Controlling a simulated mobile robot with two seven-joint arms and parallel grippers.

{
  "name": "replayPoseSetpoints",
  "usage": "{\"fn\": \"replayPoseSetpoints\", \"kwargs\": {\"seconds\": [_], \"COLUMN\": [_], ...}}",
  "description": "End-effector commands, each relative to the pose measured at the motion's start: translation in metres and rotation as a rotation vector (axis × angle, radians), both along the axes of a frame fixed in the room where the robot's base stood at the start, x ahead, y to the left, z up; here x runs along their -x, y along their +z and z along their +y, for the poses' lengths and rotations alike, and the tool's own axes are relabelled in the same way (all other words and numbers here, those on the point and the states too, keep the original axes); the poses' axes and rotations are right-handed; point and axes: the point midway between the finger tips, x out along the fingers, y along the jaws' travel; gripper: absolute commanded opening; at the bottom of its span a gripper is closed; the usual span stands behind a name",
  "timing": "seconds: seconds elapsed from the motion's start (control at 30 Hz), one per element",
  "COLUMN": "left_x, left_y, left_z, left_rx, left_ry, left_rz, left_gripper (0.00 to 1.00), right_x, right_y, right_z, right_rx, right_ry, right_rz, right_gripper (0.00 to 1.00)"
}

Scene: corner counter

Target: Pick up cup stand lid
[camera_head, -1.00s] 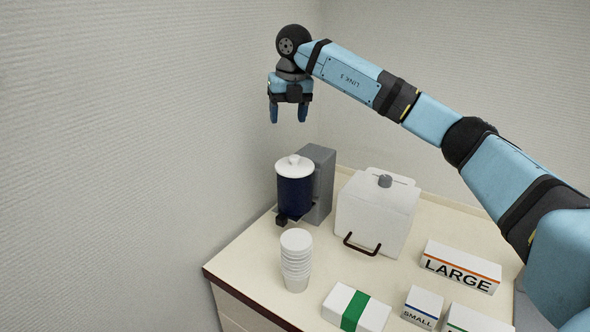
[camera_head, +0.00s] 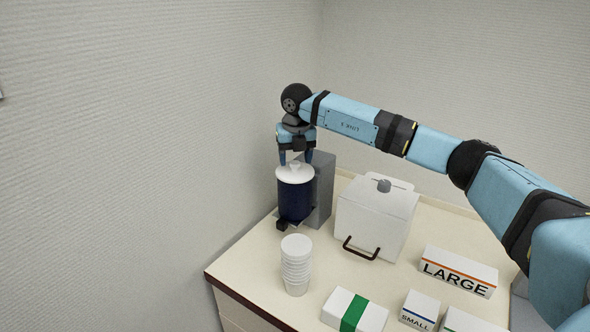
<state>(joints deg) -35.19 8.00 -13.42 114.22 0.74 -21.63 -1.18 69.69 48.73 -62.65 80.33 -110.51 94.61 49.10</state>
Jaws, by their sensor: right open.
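The cup stand lid is a round white cover with a small knob (camera_head: 295,173), seated on the dark blue cup stand (camera_head: 295,200). My right gripper (camera_head: 296,160) points down directly over the lid. Its fingers are open, with the tips at about knob height in the picture, one on each side of the knob. I cannot tell whether they touch it. My left gripper does not show.
A grey block (camera_head: 323,190) stands right behind the blue stand. A stack of white cups (camera_head: 296,265) is in front. A white box with a brown handle (camera_head: 378,215) stands to the right. Labelled boxes (camera_head: 457,272) lie at the front right. Walls close off the left and back.

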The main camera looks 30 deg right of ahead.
Motion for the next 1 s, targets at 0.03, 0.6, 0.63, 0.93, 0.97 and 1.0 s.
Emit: {"fn": "replayPoseSetpoints", "kwargs": {"seconds": [0.03,0.6,0.63,0.93,0.97,1.0], "left_x": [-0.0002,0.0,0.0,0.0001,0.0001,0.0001], "left_y": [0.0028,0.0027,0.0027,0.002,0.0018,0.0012], "left_z": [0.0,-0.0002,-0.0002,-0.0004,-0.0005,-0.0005], "left_rx": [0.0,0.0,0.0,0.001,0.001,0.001], "left_ry": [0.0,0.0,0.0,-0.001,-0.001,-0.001], "left_rz": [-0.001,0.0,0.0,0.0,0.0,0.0], "left_gripper": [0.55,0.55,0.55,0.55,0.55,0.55], "right_x": [-0.0004,-0.0017,-0.0017,-0.0019,-0.002,-0.002], "right_y": [-0.0055,-0.0132,-0.0132,-0.011,-0.0097,-0.0075], "right_z": [-0.0003,-0.0005,-0.0005,-0.0004,-0.0004,-0.0004], "right_rx": [0.0,-0.001,-0.001,-0.001,-0.001,-0.001], "right_ry": [0.0,0.0,0.0,0.0,0.0,0.0], "right_rz": [0.002,-0.001,-0.001,-0.001,-0.001,-0.001], "right_gripper": [0.61,0.07,0.07,0.07,0.07,0.07]}}
